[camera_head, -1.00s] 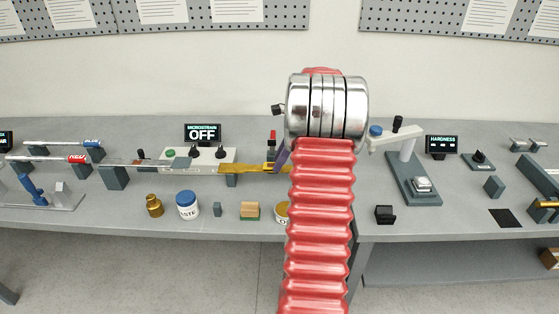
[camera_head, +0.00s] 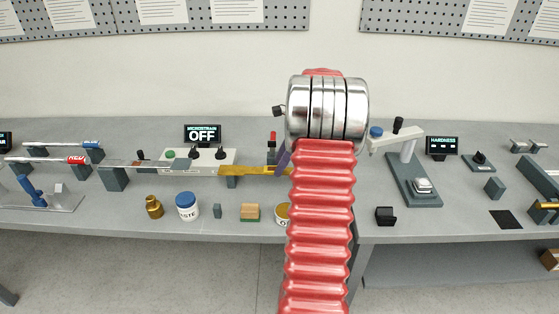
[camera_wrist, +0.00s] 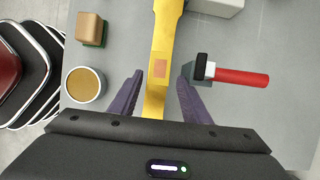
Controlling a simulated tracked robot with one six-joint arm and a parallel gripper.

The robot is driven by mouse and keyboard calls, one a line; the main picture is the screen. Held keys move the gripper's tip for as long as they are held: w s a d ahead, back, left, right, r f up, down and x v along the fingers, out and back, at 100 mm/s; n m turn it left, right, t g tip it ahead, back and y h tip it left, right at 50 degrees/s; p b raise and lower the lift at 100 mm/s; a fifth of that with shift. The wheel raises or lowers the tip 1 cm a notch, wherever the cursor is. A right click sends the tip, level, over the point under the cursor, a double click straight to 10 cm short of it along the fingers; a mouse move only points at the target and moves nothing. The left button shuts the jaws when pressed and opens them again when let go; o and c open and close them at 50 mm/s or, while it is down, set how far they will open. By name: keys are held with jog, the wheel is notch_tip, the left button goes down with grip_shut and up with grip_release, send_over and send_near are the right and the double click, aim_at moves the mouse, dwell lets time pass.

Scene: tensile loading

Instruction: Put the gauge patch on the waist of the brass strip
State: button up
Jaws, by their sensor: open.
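The brass strip (camera_wrist: 168,25) runs lengthwise through the wrist view; in the head view the strip (camera_head: 245,171) lies level above the bench, its right end hidden by my arm. The gauge patch (camera_wrist: 160,68), a small orange-tan square, lies on the strip's top face, seemingly on its narrower part. My gripper (camera_wrist: 161,78) is open, one purple finger on each side of the strip and patch, with gaps to both. In the head view my arm hides most of the gripper, and the patch cannot be made out.
A red-handled tool (camera_wrist: 240,77) sits just right of my right finger. A round pot (camera_wrist: 85,86) and a tan block on a green base (camera_wrist: 90,29) stand to the left. A white paste jar (camera_head: 187,206) and brass weight (camera_head: 154,207) stand near the bench's front edge.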

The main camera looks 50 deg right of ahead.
jog(key=v, duration=1.1)
jog(key=shift+r, duration=0.35)
jog(key=w+a+r+n+h, duration=0.15)
jog(key=a+n, duration=0.25)
jog(key=a, duration=0.5)
jog(key=w+a+r+n, duration=0.1)
jog(key=a+r+n, duration=0.25)
jog(key=a, duration=0.55)
jog(key=w+a+r+n+h, duration=0.1)
jog(key=a+r+n, duration=0.1)
jog(key=a+n, duration=0.5)
jog(key=s+a+f+n, duration=0.1)
jog(key=s+a+n, duration=0.3)
jog(key=a, duration=0.4)
jog(key=s+a+f+n+t, duration=0.1)
jog(key=s+a+f+n, duration=0.1)
jog(key=s+a+n, duration=0.3)
jog(key=s+a+f+n+t, duration=0.1)
jog(key=s+a+n, duration=0.3)
jog(key=a, duration=0.6)
jog(key=shift+s+a+f+n, duration=0.35)
jog(key=shift+f+n, duration=0.1)
jog(key=shift+f, duration=0.3)
